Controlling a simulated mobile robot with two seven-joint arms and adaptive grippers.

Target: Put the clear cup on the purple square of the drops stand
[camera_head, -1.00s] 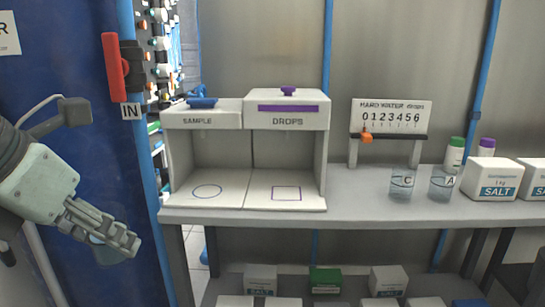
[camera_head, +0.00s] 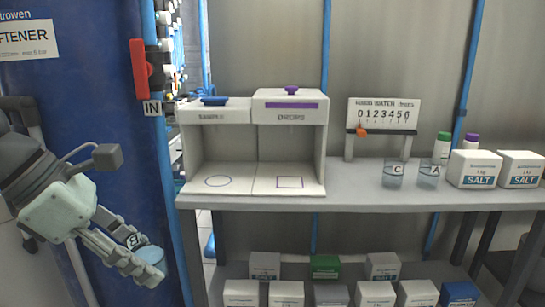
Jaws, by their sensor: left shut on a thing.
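My left gripper (camera_head: 132,266) is low at the left and shut on a clear cup (camera_head: 151,256). The cup looks bluish and has a white label, partly hidden by the fingers. The gripper holds it in front of the blue panel, left of the bench and below its top. The drops stand (camera_head: 290,140) is the right bay of a white two-bay unit on the bench. A purple square (camera_head: 290,183) outline marks its floor, and nothing stands on it. My right gripper is not in view.
The sample bay (camera_head: 217,145) with a blue circle adjoins on the left. Clear cups labelled C (camera_head: 393,176) and A (camera_head: 429,176), bottles and salt boxes (camera_head: 475,169) stand right on the bench (camera_head: 345,190). A red valve handle (camera_head: 140,68) is on the panel. Boxes fill the lower shelf.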

